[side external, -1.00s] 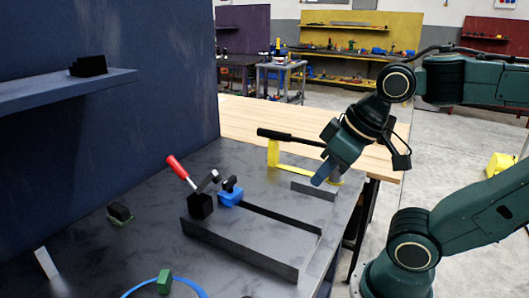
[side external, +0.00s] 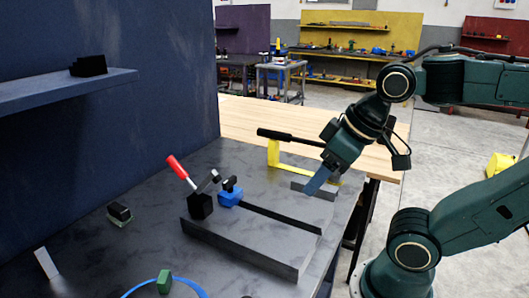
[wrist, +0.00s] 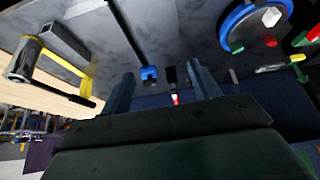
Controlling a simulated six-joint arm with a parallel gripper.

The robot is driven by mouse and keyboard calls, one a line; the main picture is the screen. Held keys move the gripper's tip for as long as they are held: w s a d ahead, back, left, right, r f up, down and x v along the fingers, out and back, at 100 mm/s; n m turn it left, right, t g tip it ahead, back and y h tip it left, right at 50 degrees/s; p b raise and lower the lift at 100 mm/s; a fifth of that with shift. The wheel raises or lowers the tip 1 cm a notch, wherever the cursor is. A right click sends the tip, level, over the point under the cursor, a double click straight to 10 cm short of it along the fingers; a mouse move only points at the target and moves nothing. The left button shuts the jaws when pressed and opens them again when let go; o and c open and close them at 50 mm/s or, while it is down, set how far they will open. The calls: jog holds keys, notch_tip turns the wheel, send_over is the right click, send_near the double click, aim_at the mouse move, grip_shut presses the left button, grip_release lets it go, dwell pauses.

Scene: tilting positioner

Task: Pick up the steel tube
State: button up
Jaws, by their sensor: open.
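The steel tube, a short grey square-section bar (side external: 328,193), lies on the dark table near its right edge, beside a yellow frame (side external: 274,154) with a black handle. In the wrist view the tube (wrist: 66,43) is at the upper left, with an open end facing the camera. My gripper (side external: 311,191) is tilted down, and its fingers overlap the tube in the side view. In the wrist view the fingers of my gripper (wrist: 163,82) are apart with nothing between them, and the tube lies left of them. Part of the tube is hidden behind the fingers in the side view.
A red-handled clamp (side external: 181,172) and a blue block (side external: 229,197) stand mid-table by a long dark grey bar (side external: 245,247). A blue ring (side external: 190,283) is at the front. A wall with a shelf (side external: 60,92) rises at the left. A wooden bench (side external: 250,118) lies behind.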

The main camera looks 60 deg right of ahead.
jog(key=shift+w, duration=0.1)
jog(key=w+d+g+h, duration=0.1)
jog(key=w+d+g, duration=0.2)
jog(key=w+d, duration=0.75)
jog(key=g+y, duration=0.1)
jog(key=g, duration=0.2)
send_over(327, 192)
jog(key=w+d, duration=0.2)
jog(key=w, duration=0.3)
notch_tip(327, 192, down, 9)
jog(key=shift+s, duration=0.1)
jog(key=shift+f, duration=4.2)
